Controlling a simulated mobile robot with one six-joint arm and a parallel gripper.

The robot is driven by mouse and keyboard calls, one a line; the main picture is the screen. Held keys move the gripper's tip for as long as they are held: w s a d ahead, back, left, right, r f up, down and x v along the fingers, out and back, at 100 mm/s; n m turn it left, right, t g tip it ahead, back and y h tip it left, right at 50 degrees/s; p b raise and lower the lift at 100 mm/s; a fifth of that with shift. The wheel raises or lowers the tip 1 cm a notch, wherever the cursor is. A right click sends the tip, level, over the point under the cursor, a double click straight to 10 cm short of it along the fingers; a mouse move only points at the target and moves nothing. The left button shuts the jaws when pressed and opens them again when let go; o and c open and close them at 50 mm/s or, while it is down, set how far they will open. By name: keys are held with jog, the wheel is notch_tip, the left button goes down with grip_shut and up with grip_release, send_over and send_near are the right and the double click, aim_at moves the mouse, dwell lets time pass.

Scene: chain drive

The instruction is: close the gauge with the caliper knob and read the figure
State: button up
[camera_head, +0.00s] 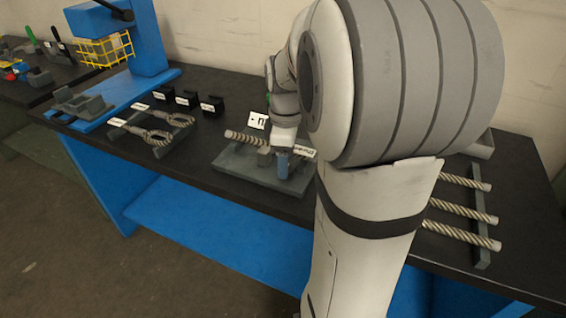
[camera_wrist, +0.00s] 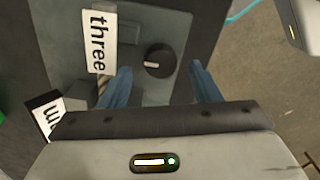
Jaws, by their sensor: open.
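The black caliper knob (camera_wrist: 159,60) with a pale mark stands on a grey plate in the wrist view. The gauge's grey base (camera_head: 236,175) lies on the bench in the head view, with a twisted rope piece (camera_head: 242,137) along its back. My gripper (camera_wrist: 160,68) is open. Its blue fingers are on the left and right of the knob, apart from it in the picture; I cannot tell the height gap. In the head view my gripper (camera_head: 283,165) is over the gauge's right part and the knob is hidden. A white card reading "three" (camera_wrist: 100,42) is beside the knob.
A second label (camera_wrist: 45,113), partly cut off, is at the lower left of the wrist view. In the head view, ringed pieces (camera_head: 155,136) and small black blocks (camera_head: 187,98) are left of the gauge. A rack of rope pieces (camera_head: 462,213) is at right. A white card (camera_head: 258,121) stands behind the gauge.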

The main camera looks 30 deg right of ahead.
jog(key=shift+f, duration=0.95)
jog(key=shift+c, duration=0.4)
jog(key=c, duration=0.9)
